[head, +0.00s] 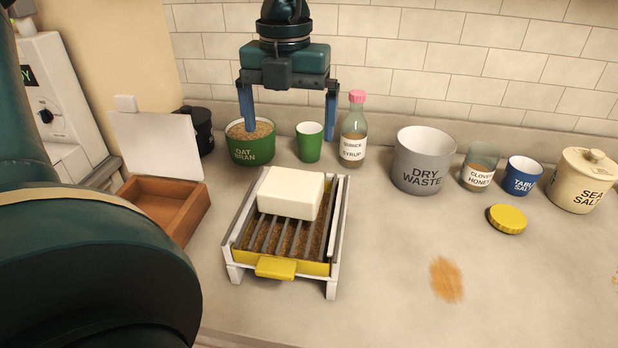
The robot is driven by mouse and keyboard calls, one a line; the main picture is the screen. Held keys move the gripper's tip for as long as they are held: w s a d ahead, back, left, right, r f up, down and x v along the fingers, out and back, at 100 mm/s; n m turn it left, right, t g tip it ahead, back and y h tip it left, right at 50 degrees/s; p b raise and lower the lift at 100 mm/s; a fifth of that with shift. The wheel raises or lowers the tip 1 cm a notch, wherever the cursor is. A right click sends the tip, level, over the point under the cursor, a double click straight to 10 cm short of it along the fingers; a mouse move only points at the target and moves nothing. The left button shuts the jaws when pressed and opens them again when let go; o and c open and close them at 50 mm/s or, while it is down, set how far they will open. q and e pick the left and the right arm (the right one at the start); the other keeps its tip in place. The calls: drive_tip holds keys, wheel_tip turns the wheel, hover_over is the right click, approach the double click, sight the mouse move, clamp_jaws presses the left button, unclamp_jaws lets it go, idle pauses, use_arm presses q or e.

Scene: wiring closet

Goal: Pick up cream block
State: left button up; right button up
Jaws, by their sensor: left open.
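The cream block (291,192) lies flat on the bars of a small white rack (336,240) with a yellow front tab, near the middle of the counter. My left gripper (287,120) points down above and behind the block, its two blue fingers spread wide. It is open with nothing between the fingers, and it appears apart from the block. Its left finger shows in front of the green oat bran bowl and its right finger beside the syrup bottle. My right gripper is not in view.
The oat bran bowl (250,147), green cup (309,142) and syrup bottle (353,135) stand behind the rack. An open wooden box (170,205) is at its left. The dry waste pot (422,160) stands at right. The counter's front right is mostly clear, with a brown stain.

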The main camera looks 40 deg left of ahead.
use_arm(q)
hover_over(291, 182)
drive_tip(key=f, duration=0.6)
drive_tip(key=shift+s+f, duration=0.1)
drive_tip(key=shift+s, duration=0.2)
drive_tip(key=shift+w+f+p, duration=0.15)
drive_tip(key=shift+f+p, duration=0.35)
drive_tip(key=shift+f, duration=1.1)
drive_tip(key=shift+w+f+p, duration=0.15)
drive_tip(key=shift+f+p, duration=0.35)
drive_tip(key=shift+f, duration=1.1)
drive_tip(key=shift+c, duration=0.3)
drive_tip(key=shift+r, duration=0.1)
drive_tip(key=c, duration=0.8)
drive_tip(key=shift+c, duration=0.2)
